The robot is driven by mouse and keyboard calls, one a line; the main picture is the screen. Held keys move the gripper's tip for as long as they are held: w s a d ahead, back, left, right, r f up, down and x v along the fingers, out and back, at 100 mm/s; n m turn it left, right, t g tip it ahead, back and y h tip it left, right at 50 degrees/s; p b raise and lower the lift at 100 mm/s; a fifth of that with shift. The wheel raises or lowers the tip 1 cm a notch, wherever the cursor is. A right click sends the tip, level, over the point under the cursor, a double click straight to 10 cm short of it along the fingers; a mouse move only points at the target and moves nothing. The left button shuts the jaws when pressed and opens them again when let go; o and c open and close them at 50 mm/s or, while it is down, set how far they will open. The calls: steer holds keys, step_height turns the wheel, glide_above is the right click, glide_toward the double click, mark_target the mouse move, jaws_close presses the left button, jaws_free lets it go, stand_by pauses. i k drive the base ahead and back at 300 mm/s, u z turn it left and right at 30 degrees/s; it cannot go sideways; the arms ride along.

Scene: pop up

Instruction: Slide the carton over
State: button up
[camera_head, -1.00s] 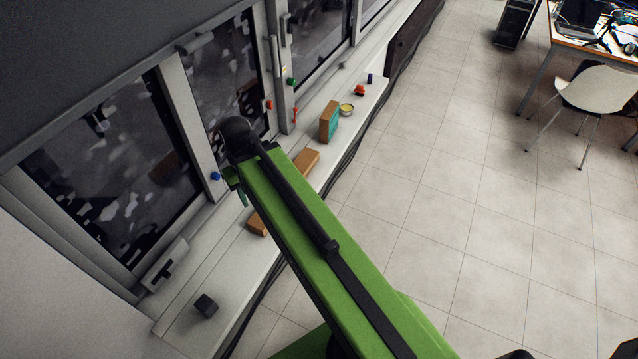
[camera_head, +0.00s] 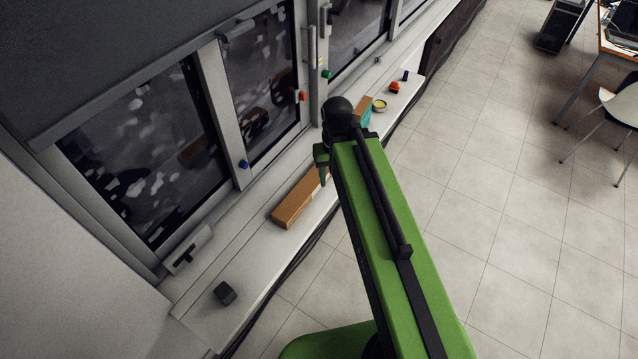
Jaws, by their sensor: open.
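A brown box with a teal face (camera_head: 366,112) stands on the white window sill, partly hidden behind the dark end of my arm. A long brown box (camera_head: 296,204) lies along the sill nearer to me, its far end covered by my gripper and arm. I cannot tell for sure which of the two is the carton. My gripper (camera_head: 323,167) is open, with a green finger pointing down above the far end of the long box. I see nothing held in it. Whether it touches the box cannot be told.
On the sill (camera_head: 245,262), a dark cube (camera_head: 225,293) sits at the near end. Windows border the sill's left; open tiled floor lies right.

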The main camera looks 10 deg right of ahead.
mark_target(289, 209)
steer(key=u, duration=1)
steer(key=i, duration=0.55)
steer(key=u, duration=0.5)
